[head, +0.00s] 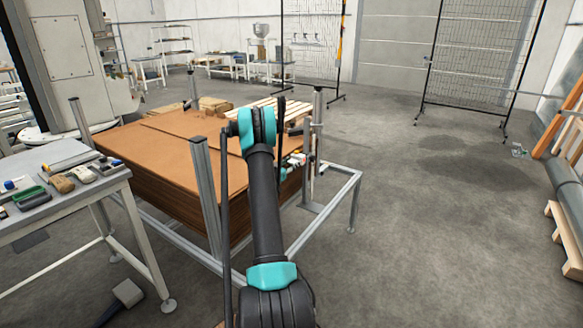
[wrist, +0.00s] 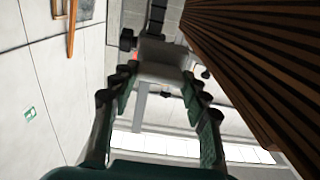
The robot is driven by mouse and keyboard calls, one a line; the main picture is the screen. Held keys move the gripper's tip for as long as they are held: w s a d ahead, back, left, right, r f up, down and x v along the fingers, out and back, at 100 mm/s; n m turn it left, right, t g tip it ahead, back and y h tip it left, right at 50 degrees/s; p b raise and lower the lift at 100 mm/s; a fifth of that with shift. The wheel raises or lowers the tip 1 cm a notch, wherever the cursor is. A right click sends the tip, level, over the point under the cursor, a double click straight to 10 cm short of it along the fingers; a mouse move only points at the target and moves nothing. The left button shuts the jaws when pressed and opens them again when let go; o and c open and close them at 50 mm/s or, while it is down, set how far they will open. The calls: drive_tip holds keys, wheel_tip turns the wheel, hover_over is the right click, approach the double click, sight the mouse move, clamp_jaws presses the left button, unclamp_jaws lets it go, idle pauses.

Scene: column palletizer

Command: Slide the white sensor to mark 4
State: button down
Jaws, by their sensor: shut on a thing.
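The white sensor (wrist: 160,62) is a pale blocky body between my fingertips in the wrist view, with dark knobs beside it. My gripper (wrist: 160,82) is shut on it, one green-padded finger on each side. In the head view a small white piece, seemingly the sensor (head: 297,159), shows beside the upright metal post (head: 317,130) at the right side of the brown sheet stack. My arm hides much of this spot, and my fingers are too small there to make out. Mark 4 cannot be read in either view.
The stack of brown sheets (head: 165,150) stands in a metal frame (head: 345,190), close on the right in the wrist view. A wooden pallet (head: 262,112) lies behind it. A workbench (head: 60,205) with tools is at left.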

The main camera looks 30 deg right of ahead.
drive_tip(key=c, duration=1)
unclamp_jaws()
drive_tip(key=shift+c, duration=0.2)
drive_tip(key=v, duration=1.2)
drive_tip(key=shift+f, duration=0.1)
